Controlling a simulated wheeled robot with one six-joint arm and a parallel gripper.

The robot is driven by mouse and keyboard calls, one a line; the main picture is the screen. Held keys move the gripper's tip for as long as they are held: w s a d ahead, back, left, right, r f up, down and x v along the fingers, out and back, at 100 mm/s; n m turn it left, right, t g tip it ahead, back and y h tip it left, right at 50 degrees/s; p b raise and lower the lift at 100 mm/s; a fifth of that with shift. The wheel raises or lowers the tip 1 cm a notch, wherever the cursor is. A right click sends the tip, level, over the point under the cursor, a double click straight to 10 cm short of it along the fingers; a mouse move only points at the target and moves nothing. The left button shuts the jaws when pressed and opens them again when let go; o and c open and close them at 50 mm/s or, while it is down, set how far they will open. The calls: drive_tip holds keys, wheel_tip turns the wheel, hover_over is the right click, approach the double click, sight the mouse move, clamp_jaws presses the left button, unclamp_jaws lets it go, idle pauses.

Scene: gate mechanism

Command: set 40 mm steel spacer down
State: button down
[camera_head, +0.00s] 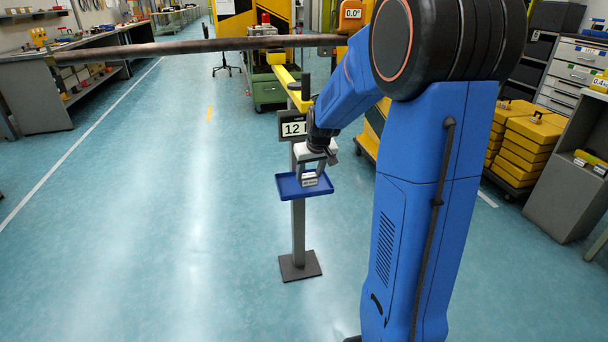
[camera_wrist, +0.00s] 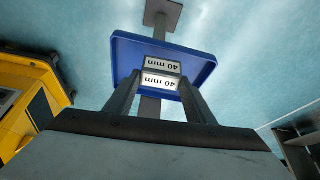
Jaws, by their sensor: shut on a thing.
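The 40 mm steel spacer (camera_head: 310,181) is a small grey block with a white "40 mm" label. My gripper (camera_head: 310,176) points down over the blue tray (camera_head: 287,188) and is shut on the spacer. In the wrist view the spacer (camera_wrist: 160,82) sits between the two fingertips, over the middle of the tray (camera_wrist: 205,70). Two "40 mm" labels show there, one above the other; I cannot tell whether both belong to one block. The spacer is at or just above the tray floor; contact is hidden.
The tray stands on a grey post (camera_head: 298,235) with a square foot (camera_head: 300,265). A display reading about 12 (camera_head: 293,129) is on the post behind. A long dark bar (camera_head: 190,47) crosses at the back. Yellow cases (camera_head: 528,140) stand at right. The left floor is clear.

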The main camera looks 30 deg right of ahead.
drive_tip(key=w, duration=0.5)
drive_tip(key=shift+d, duration=0.4)
drive_tip(key=shift+f, duration=1.75)
drive_tip(key=c, duration=0.8)
unclamp_jaws()
drive_tip(key=shift+f, duration=0.15)
